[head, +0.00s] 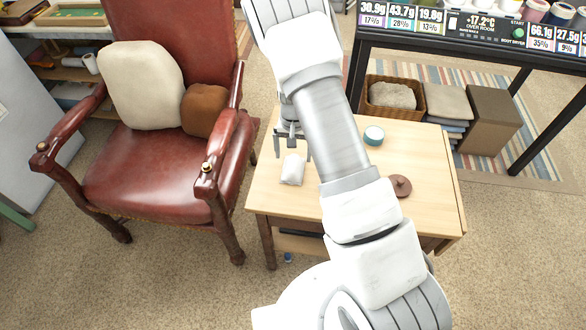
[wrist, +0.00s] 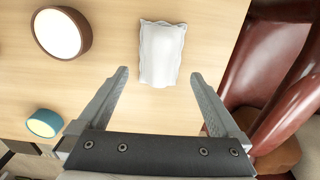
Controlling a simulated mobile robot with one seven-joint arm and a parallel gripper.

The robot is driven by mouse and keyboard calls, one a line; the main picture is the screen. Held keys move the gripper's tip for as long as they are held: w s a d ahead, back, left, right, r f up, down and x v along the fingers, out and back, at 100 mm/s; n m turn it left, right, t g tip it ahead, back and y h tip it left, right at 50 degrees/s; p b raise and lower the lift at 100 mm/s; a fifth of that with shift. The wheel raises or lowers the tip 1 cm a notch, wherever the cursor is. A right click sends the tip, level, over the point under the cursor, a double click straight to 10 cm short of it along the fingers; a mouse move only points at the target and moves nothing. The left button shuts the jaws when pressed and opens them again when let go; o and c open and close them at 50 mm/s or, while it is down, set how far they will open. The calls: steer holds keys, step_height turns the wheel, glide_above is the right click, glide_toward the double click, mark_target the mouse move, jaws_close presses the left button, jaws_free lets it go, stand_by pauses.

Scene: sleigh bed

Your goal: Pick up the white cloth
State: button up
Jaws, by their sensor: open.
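The white cloth (head: 292,169) lies as a small folded rectangle with wavy edges on the left part of the light wooden table (head: 270,192). In the wrist view the cloth (wrist: 161,52) lies ahead of my gripper, roughly in line with the gap between the fingers. My gripper (head: 292,142) is open and empty above the table, just behind the cloth in the head view. In the wrist view both fingers of my gripper (wrist: 160,80) show spread apart, with bare table between them. The cloth is not between the fingertips.
A teal-sided round container (head: 373,136) and a brown round lidded object (head: 400,186) stand on the table, right of my arm. A red leather armchair (head: 150,165) with cushions stands close on the left. A black-framed display stand (head: 450,45) rises behind. Bare tabletop surrounds the cloth.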

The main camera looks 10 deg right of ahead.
mark_target(293, 162)
steer(key=f, duration=0.4)
steer(key=shift+s+f+b, duration=0.2)
steer(key=shift+f+b, duration=0.1)
steer(key=shift+b, duration=0.1)
steer(key=shift+r, duration=0.1)
steer(key=c, duration=1.2)
steer(key=shift+r, duration=0.45)
steer(key=r, duration=0.2)
steer(key=r+p, duration=0.1)
steer(key=r, duration=0.1)
steer(key=shift+s+d, duration=0.1)
steer(key=shift+d, duration=0.2)
steer(key=s+d+r, duration=0.1)
steer(key=d+r, duration=0.1)
steer(key=d, duration=0.1)
steer(key=s+d+r, duration=0.1)
steer(key=d+r, duration=0.1)
steer(key=d, duration=0.1)
steer(key=s+d+r+p, duration=0.1)
steer(key=s+d+r, duration=0.1)
steer(key=d, duration=0.2)
steer(key=shift+s, duration=0.1)
steer(key=o, duration=0.6)
steer(key=c, duration=0.4)
